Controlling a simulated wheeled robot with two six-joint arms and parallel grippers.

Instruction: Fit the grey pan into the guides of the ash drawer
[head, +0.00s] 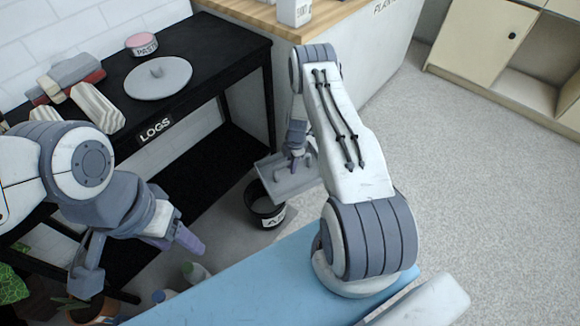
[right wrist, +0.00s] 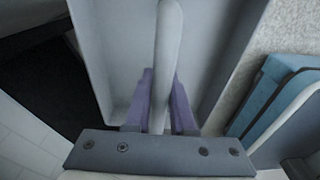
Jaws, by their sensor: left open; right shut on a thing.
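The grey pan (head: 284,186) hangs above a black bucket in the head view, left of my right forearm. My right gripper (head: 296,153) is shut on the pan's upright handle. In the right wrist view the purple fingers (right wrist: 159,98) press on both sides of the handle, and the pan's floor and side walls (right wrist: 215,50) fill the middle. My left gripper (head: 140,259) is open and empty, at the lower left in front of the black bench. I cannot make out the ash drawer or its guides in either view.
Bottles (head: 195,272) stand near my left gripper. Floor at right is clear.

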